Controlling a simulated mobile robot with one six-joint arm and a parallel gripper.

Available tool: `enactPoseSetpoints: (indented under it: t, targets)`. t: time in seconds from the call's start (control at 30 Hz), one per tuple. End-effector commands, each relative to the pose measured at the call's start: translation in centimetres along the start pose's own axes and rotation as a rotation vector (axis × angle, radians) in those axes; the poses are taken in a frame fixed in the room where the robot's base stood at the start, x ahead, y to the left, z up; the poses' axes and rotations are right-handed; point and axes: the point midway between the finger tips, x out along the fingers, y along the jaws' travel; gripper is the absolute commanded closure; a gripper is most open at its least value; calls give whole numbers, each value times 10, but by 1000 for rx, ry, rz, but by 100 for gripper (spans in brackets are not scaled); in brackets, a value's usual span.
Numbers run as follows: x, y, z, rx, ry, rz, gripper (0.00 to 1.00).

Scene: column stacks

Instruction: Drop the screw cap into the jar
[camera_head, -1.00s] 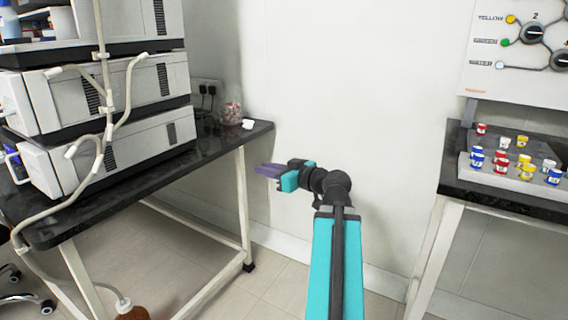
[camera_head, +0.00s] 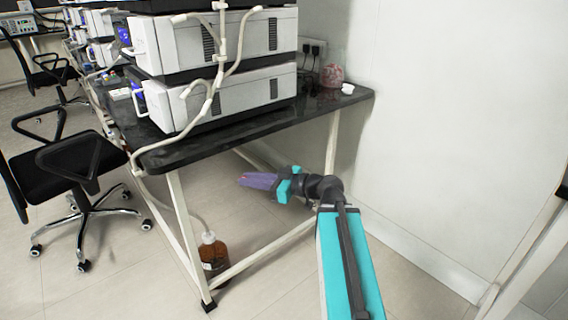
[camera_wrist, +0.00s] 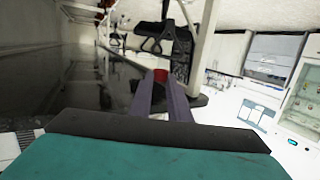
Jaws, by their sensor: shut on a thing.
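The jar (camera_head: 332,76) is clear with reddish contents and stands at the far right end of the black bench, near the wall. A small white item (camera_head: 348,88), perhaps its lid, lies beside it. My gripper (camera_head: 243,180) has purple fingers and points left, in front of the bench and below its top, well apart from the jar. In the wrist view, the fingers are shut on a red screw cap (camera_wrist: 160,76) at their tips. The cap is barely visible in the head view. The jar cannot be made out in the wrist view.
White stacked instruments (camera_head: 215,85) with hoses fill much of the black bench (camera_head: 250,122). A brown bottle (camera_head: 213,252) stands on the floor by a bench leg. A black office chair (camera_head: 80,170) is at the left. The floor at front left is clear.

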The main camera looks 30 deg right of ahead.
Motion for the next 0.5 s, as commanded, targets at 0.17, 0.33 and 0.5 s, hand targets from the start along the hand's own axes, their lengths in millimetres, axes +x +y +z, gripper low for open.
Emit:
enactPoseSetpoints:
  t: [0.17,0.33,0.5]
  targets:
    - [34,-46,12,-19,4,-132,100]
    - [43,-71,15,-34,7,-210,100]
    - [43,-76,14,-37,8,-230,100]
